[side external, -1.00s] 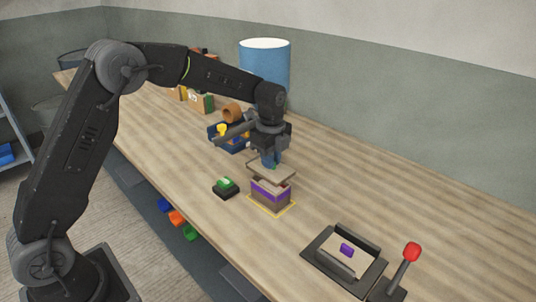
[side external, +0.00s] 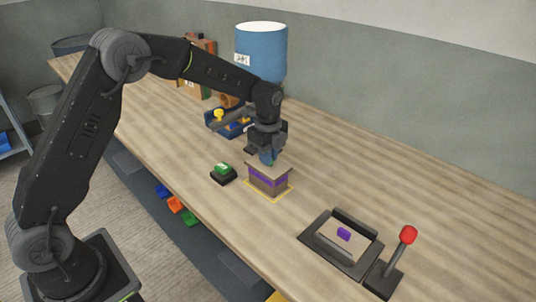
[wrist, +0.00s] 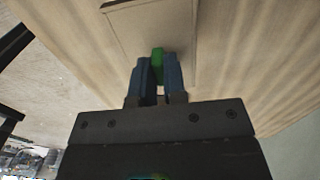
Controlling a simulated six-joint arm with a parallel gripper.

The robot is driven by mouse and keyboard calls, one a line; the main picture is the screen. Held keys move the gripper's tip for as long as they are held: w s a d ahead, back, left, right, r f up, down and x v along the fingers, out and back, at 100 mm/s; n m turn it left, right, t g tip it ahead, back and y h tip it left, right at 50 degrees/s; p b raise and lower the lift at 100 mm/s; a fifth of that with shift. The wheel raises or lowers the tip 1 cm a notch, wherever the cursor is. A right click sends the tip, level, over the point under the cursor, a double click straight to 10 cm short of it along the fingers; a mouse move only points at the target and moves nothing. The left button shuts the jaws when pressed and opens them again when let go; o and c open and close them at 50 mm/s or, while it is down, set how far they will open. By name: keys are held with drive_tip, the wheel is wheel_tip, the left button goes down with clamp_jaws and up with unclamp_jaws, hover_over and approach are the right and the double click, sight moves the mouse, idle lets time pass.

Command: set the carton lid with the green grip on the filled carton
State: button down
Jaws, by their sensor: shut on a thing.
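The carton (side external: 268,184), brown with a purple band, stands upright inside a yellow outline on the bench. The tan carton lid (side external: 254,163) lies level over its top, with no clear gap between them in the side view. In the wrist view the lid (wrist: 126,27) fills the area beyond the fingers. My gripper (side external: 269,158) is shut on the lid's green grip (wrist: 157,54), held between the blue fingertips. The carton's contents are hidden under the lid. A second lid with a purple grip (side external: 343,234) lies in a dark tray at the right.
A black box with a green button (side external: 222,170) sits just left of the carton. A lever with a red knob (side external: 408,235) stands beside the dark tray (side external: 312,242). A blue bin (side external: 214,121) and a blue drum (side external: 262,48) are behind.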

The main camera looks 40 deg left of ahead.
drive_tip(key=shift+f, duration=0.25)
drive_tip(key=c, duration=1.1)
unclamp_jaws()
wheel_tip(320, 180, up, 14)
drive_tip(key=s+r+n+t, duration=0.1)
drive_tip(key=s+r+n, duration=0.35)
drive_tip(key=s, duration=0.25)
drive_tip(key=s+d+f+n+t, duration=0.1)
drive_tip(key=s+n+t, duration=0.3)
drive_tip(key=s+n, duration=0.9)
drive_tip(key=s, duration=1)
drive_tip(key=shift+d+f+t, duration=0.15)
drive_tip(key=shift+f+t, duration=0.15)
drive_tip(key=shift+f, duration=0.05)
